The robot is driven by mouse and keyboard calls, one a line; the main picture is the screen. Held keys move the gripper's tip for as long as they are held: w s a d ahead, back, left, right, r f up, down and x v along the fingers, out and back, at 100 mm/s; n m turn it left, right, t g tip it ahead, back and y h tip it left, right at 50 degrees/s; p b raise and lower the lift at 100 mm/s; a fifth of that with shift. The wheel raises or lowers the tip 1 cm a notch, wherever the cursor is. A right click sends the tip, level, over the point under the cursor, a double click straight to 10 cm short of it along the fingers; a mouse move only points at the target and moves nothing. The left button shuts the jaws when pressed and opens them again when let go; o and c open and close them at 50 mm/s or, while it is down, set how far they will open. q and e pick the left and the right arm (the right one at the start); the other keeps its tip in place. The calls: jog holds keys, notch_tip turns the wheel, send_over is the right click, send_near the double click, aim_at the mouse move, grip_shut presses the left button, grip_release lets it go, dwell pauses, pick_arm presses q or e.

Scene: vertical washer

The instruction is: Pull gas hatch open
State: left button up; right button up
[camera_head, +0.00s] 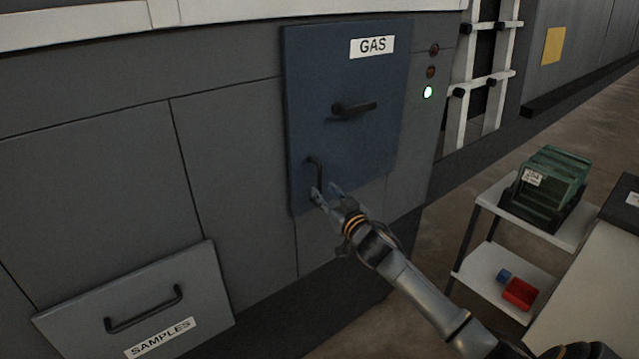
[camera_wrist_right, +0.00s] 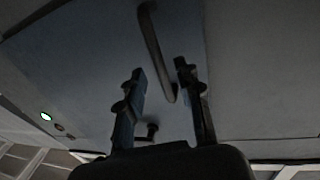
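The gas hatch (camera_head: 350,75) is a blue panel with a white GAS label (camera_head: 372,46) on the grey machine front. It looks closed. A dark lever handle (camera_head: 354,109) sits at its middle, and a dark bar handle (camera_head: 317,175) is at its lower left. My right gripper (camera_head: 324,193) is at the lower end of the bar handle. In the right wrist view, the two fingers (camera_wrist_right: 160,82) are spread apart, with the end of the bar handle (camera_wrist_right: 156,45) between or just beyond them; contact cannot be told. My left gripper is in neither view.
A grey SAMPLES drawer (camera_head: 135,305) with a bar handle is at the lower left. A small lit green lamp (camera_head: 428,92) is right of the hatch. A white shelf cart (camera_head: 495,276) with a green crate (camera_head: 550,180) stands at the right. Floor shows between machine and cart.

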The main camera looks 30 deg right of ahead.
aim_at(321, 188)
jog(key=shift+w+d, duration=0.2)
jog(key=shift+w, duration=1.75)
grip_shut()
jog(key=shift+p, duration=0.3)
